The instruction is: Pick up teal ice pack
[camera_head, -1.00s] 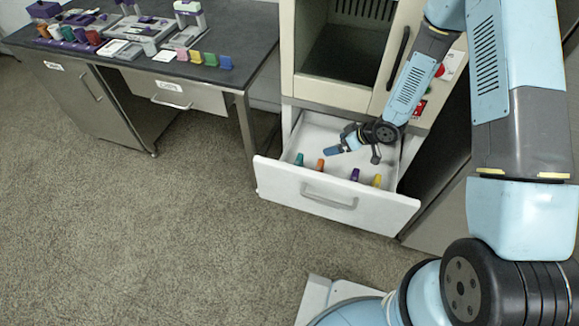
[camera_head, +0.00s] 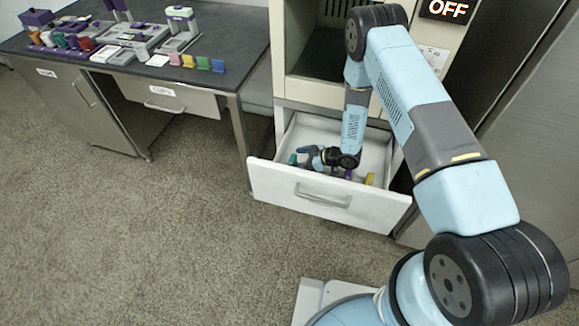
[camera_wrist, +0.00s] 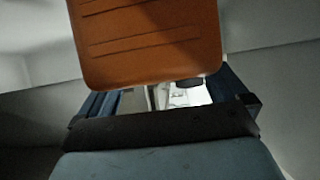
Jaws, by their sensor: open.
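The teal ice pack (camera_head: 292,160) stands upright at the left end of the open white drawer (camera_head: 300,196). It is partly hidden behind the drawer front and my gripper. My gripper (camera_head: 309,156) is low inside the drawer, fingers pointing left, just right of the teal pack. Its blue fingers are apart. In the wrist view, an orange pack (camera_wrist: 150,40) fills the upper middle, close to my gripper (camera_wrist: 165,98). I cannot tell whether a finger touches it. The teal pack does not show in the wrist view.
A purple pack (camera_head: 348,174) and a yellow pack (camera_head: 369,179) stand further right in the drawer. The drawer front rises before them. The cabinet (camera_head: 318,93) is above the drawer. A dark table (camera_head: 228,45) with several small items stands at the left.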

